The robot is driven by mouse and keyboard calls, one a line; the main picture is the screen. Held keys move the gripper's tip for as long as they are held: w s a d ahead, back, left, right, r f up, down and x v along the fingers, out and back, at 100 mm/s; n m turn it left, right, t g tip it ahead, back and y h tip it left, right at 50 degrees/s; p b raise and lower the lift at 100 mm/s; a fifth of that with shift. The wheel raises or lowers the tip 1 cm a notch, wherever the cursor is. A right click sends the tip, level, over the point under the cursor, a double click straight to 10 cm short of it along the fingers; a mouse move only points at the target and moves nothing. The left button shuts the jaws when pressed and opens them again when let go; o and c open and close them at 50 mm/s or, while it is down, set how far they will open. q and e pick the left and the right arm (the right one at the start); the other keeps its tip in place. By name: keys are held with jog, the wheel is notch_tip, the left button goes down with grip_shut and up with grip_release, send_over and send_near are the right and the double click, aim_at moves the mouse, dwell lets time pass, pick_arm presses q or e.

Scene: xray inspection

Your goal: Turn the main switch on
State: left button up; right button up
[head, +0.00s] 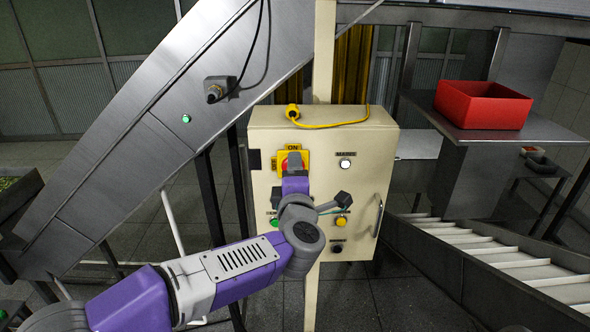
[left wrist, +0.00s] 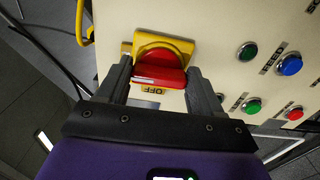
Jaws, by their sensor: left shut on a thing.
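The main switch is a red rotary handle (left wrist: 158,76) on a yellow plate (left wrist: 172,47), on the front of a cream control cabinet. In the head view the yellow plate (head: 280,159) has an ON label at its top; the handle is largely covered by my gripper. In the left wrist view an OFF label shows upside down beside the handle. My left gripper (left wrist: 160,80) is shut on the red handle, one finger at each end. It also shows in the head view (head: 293,168). My right gripper is not in view.
The cream cabinet (head: 370,140) carries a white lamp (head: 345,164), a yellow button (head: 341,222) and other buttons below. A yellow cable (head: 330,125) lies on top. A sloping metal conveyor (head: 150,130) stands left; a red bin (head: 483,105) sits on a metal shelf at right.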

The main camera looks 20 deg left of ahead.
pick_arm(q)
jog(key=shift+m, duration=0.3)
jog(key=o, duration=1.1)
jog(key=shift+c, duration=0.2)
jog(key=v, duration=0.7)
jog(key=shift+s, duration=0.3)
jog(key=shift+d, duration=0.15)
